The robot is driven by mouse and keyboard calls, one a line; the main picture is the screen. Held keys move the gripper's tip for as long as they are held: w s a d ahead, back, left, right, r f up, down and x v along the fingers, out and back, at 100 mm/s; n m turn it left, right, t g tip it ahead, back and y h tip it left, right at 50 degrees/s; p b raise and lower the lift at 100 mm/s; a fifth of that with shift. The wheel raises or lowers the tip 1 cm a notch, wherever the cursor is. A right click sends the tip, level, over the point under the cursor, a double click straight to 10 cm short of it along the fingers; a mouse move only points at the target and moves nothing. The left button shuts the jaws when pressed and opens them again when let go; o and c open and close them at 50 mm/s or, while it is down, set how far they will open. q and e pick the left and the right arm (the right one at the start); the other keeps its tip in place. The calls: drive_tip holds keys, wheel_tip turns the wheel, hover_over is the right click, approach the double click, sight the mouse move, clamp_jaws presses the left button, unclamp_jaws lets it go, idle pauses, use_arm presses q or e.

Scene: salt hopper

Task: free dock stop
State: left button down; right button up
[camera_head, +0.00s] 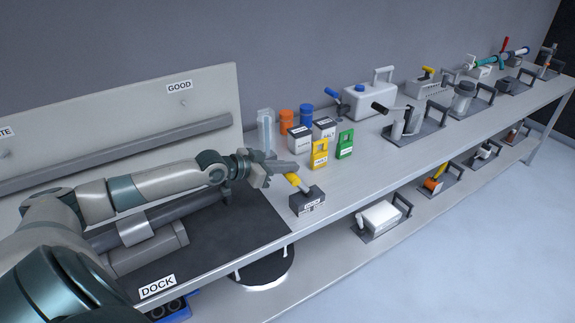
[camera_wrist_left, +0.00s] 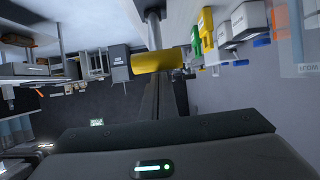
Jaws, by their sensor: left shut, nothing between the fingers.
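A dark block (camera_head: 307,203) with a small white label stands at the right edge of the dock's dark mat (camera_head: 258,226). A short lever with a yellow grip (camera_head: 293,179) leans from it up and to the left. My left gripper (camera_head: 292,167) is shut and empty, close by the yellow grip. In the left wrist view the yellow grip (camera_wrist_left: 158,60) lies crosswise just past my closed fingers (camera_wrist_left: 165,90); I cannot tell whether they touch. Grey cylindrical parts (camera_head: 145,240) lie on the mat, partly behind my left arm. My right gripper is out of view.
The DOCK sign (camera_head: 157,286) is at the front edge. Yellow (camera_head: 320,155) and green (camera_head: 345,144) tags, labelled boxes (camera_head: 300,139) and a clear column (camera_head: 265,130) stand beyond the lever. A white jug (camera_head: 370,100) is farther right. A lower shelf holds more tools.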

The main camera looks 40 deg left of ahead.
use_arm(q)
drive_tip(key=shift+s+f, duration=0.1)
drive_tip(key=shift+f, duration=0.05)
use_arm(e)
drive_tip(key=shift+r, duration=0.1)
use_arm(q)
drive_tip(key=shift+s+a+f+b, duration=0.3)
drive_tip(key=shift+s+f+b, duration=0.3)
drive_tip(key=shift+s, duration=0.25)
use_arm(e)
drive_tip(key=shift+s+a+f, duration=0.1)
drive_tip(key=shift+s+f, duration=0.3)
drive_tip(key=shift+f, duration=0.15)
